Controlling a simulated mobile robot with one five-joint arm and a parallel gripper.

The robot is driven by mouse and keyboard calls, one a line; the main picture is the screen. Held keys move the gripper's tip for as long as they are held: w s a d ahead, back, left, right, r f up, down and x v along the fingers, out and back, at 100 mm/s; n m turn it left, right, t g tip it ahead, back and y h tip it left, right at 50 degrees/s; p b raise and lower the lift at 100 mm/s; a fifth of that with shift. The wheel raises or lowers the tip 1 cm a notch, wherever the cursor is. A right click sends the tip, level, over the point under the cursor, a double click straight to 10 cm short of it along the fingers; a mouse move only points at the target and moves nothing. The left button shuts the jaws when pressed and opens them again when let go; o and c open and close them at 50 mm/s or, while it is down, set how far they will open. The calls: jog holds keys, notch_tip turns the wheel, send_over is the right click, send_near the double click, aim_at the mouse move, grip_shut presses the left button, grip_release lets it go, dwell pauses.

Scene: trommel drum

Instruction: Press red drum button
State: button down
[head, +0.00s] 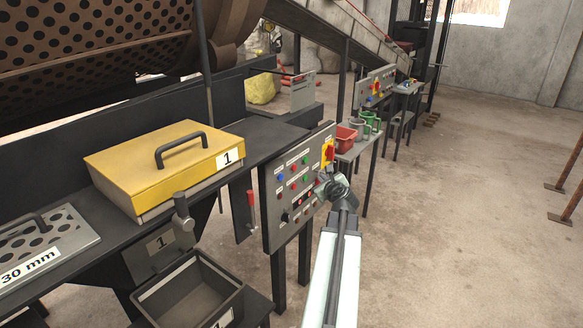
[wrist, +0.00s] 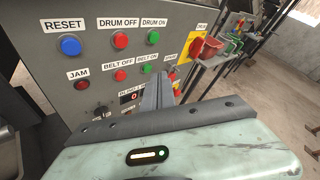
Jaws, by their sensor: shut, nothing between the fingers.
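The grey control panel (head: 270,215) stands at the end of the bench; it fills much of the wrist view (wrist: 45,60). The red button (wrist: 120,41) sits under the "DRUM OFF" label, between the blue "RESET" button (wrist: 70,46) and the green "DRUM ON" button (wrist: 152,37). It shows small in the head view (head: 293,168). My gripper (wrist: 160,85) is shut and empty, pointing at the panel's lower right part, below and right of the red drum button. In the head view my gripper (head: 323,190) is at the panel's right side; contact cannot be told.
Below the drum buttons are a red "BELT OFF" button (wrist: 125,72) and a green "BELT ON" button (wrist: 147,68). A yellow switch plate (head: 328,151) is at the panel's upper right. A red-handled lever (head: 251,208) is left of the panel. Floor to the right is open.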

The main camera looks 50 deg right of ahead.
jog(key=w, duration=0.8)
jog(key=shift+w, duration=0.35)
dwell(1.9)
jog(key=shift+w, duration=0.85)
dwell(0.5)
jog(key=shift+s, duration=3.4)
